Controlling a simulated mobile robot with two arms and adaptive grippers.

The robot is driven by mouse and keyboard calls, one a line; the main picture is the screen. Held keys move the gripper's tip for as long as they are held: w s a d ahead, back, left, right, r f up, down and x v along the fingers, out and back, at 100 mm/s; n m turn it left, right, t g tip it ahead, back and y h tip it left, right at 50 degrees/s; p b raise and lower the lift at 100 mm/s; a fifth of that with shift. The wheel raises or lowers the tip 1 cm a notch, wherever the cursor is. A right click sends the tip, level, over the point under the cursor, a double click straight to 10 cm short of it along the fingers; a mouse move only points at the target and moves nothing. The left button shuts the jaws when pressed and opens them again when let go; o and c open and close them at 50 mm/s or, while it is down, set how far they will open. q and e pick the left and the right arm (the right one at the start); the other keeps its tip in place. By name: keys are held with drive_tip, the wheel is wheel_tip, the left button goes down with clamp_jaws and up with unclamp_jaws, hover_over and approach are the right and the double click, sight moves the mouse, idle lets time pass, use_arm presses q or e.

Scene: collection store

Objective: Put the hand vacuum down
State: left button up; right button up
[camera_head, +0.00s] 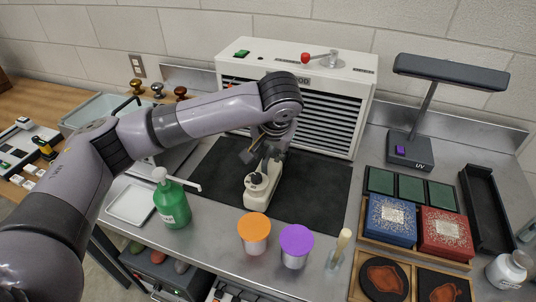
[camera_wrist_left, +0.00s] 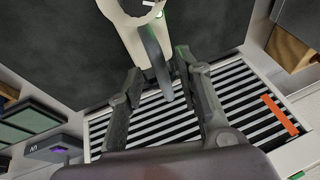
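The hand vacuum (camera_head: 261,193), cream-white with a dark top part, is on the black mat (camera_head: 322,187) in front of the white louvred unit. It also shows in the left wrist view (camera_wrist_left: 128,27), with its dark handle pointing between my fingers. My left gripper (camera_head: 263,155) is above and behind the vacuum. In the left wrist view its two fingers (camera_wrist_left: 160,62) stand apart on either side of the handle, with narrow gaps visible. The exact contact at the fingertips is hard to see. My right gripper is in neither view.
A green pump bottle (camera_head: 172,205) and a white tray (camera_head: 131,204) stand left. Orange-lidded (camera_head: 254,227) and purple-lidded (camera_head: 296,241) jars stand in front. The louvred unit (camera_head: 300,90) is close behind. Blue (camera_head: 391,220) and red (camera_head: 445,233) boxes are right. The mat's right part is clear.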

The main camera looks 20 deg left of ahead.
use_arm(q)
drive_tip(key=v, duration=0.9)
drive_tip(key=shift+r, duration=0.3)
drive_tip(key=shift+s+d, duration=0.1)
drive_tip(key=shift+s, duration=0.05)
